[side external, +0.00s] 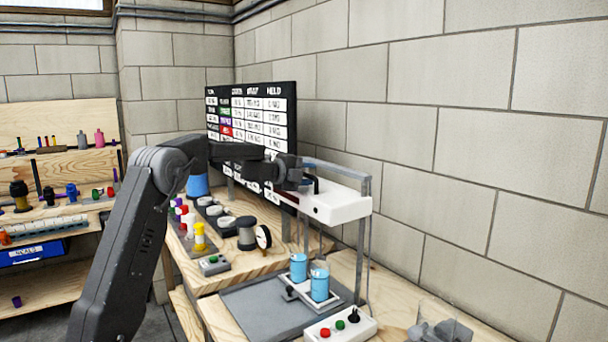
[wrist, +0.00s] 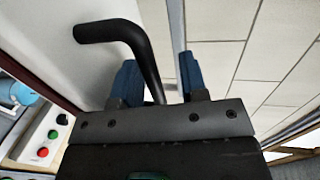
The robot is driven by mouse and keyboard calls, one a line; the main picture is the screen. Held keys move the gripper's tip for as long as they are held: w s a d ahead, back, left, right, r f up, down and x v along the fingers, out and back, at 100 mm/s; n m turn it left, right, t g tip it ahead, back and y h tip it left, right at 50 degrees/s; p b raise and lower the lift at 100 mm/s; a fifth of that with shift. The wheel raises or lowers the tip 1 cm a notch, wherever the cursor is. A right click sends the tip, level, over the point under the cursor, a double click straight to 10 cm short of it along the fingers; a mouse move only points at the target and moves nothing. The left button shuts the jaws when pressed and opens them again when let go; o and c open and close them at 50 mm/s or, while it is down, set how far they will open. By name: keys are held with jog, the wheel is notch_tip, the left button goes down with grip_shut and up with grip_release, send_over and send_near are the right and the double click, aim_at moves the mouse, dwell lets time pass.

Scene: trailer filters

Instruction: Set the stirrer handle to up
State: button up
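The stirrer is a white box-shaped head (side external: 340,206) on a grey metal frame against the wall. Its black bent handle (side external: 314,184) shows at the head's left end, partly hidden by my gripper (side external: 296,178). In the wrist view the handle (wrist: 112,31) is an L-shaped black bar. Its long part runs down between the two blue fingers of my gripper (wrist: 160,72). The fingers are apart, with a visible gap between the handle and the right finger. The handle lies close to the left finger; I cannot tell whether they touch.
Below the head, two blue cylinders (side external: 319,285) stand on a small holder over a grey tray (side external: 255,312). A white control box (side external: 340,327) with red and green buttons is in front. A dark chart board (side external: 250,120) stands behind my arm. A gauge and bottles crowd the bench to the left.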

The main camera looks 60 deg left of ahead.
jog(key=s+r, duration=0.2)
jog(key=s, duration=1.1)
jog(key=shift+s+r, duration=0.3)
jog(key=shift+r, duration=0.05)
jog(key=s+d+r+n+y, duration=0.25)
jog(key=d+n+y, duration=0.35)
jog(key=d+n, duration=0.6)
jog(key=s+d+f+n+g+h, duration=0.3)
jog(key=s+d+f+g, duration=0.2)
jog(key=s+d, duration=0.5)
jog(key=s+d+f+n+g+h, duration=0.3)
jog(key=s+d+f+g, duration=0.2)
jog(key=s+d+f, duration=0.3)
jog(key=s+d, duration=0.2)
jog(key=d, duration=0.1)
jog(key=shift+d+f, duration=0.4)
jog(key=shift+o, duration=0.4)
